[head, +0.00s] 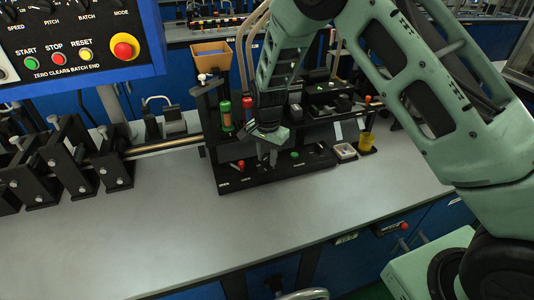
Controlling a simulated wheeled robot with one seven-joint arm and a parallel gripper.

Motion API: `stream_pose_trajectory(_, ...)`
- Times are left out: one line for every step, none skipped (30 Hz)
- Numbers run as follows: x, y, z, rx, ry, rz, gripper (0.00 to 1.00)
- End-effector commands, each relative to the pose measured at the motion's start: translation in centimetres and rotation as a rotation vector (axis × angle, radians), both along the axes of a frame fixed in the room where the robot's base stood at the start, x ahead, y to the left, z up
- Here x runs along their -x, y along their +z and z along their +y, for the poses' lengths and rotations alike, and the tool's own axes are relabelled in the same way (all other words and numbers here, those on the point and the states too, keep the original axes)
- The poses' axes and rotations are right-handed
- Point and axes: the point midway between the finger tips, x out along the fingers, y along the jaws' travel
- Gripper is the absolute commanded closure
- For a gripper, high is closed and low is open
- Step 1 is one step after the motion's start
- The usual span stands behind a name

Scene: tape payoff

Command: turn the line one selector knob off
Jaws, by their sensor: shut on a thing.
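My gripper (272,157) reaches down over the front part of a black bench rack (318,168). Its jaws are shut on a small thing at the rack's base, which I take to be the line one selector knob. The fingers hide the knob, so its pointer and setting cannot be read. A red-topped part (241,164) stands just left of the fingers, and a green button (294,155) sits just right of them.
A green cylinder (225,114) stands behind the gripper to the left. A yellow cup (365,142) and a small tray (345,151) are at the right. A control panel (80,42) hangs upper left. The grey bench top (190,225) in front is clear.

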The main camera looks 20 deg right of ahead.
Motion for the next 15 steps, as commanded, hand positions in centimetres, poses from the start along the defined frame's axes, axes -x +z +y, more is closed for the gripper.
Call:
stream_pose_trajectory(-0.03, 0.22, 0.04, 0.001, -0.044, -0.001, 0.94)
stream_pose_trajectory(-0.03, 0.24, 0.05, 0.001, -0.071, -0.001, 0.94)
stream_pose_trajectory(-0.03, 0.25, 0.09, 0.0, -0.108, -0.002, 0.94)
stream_pose_trajectory(-0.04, 0.25, 0.08, 0.0, -0.136, -0.001, 0.94)
stream_pose_trajectory(-0.05, 0.25, 0.05, 0.0, -0.162, -0.002, 0.94)
stream_pose_trajectory(-0.06, 0.24, 0.03, 0.001, -0.197, -0.002, 0.94)
stream_pose_trajectory(-0.05, 0.23, 0.06, 0.0, -0.223, -0.002, 0.94)
stream_pose_trajectory(-0.04, 0.22, 0.07, 0.001, -0.246, -0.002, 0.94)
stream_pose_trajectory(-0.04, 0.21, 0.09, 0.001, -0.276, -0.002, 0.94)
stream_pose_trajectory(-0.05, 0.21, 0.09, 0.0, -0.3, -0.001, 0.94)
stream_pose_trajectory(-0.06, 0.22, 0.06, 0.001, -0.321, -0.002, 0.94)
stream_pose_trajectory(-0.07, 0.22, 0.05, 0.001, -0.349, -0.003, 0.94)
stream_pose_trajectory(-0.07, 0.22, 0.05, 0.0, -0.367, -0.003, 0.94)
stream_pose_trajectory(-0.08, 0.21, 0.06, 0.0, -0.386, -0.003, 0.94)
stream_pose_trajectory(-0.08, 0.2, 0.08, 0.0, -0.408, -0.002, 0.94)
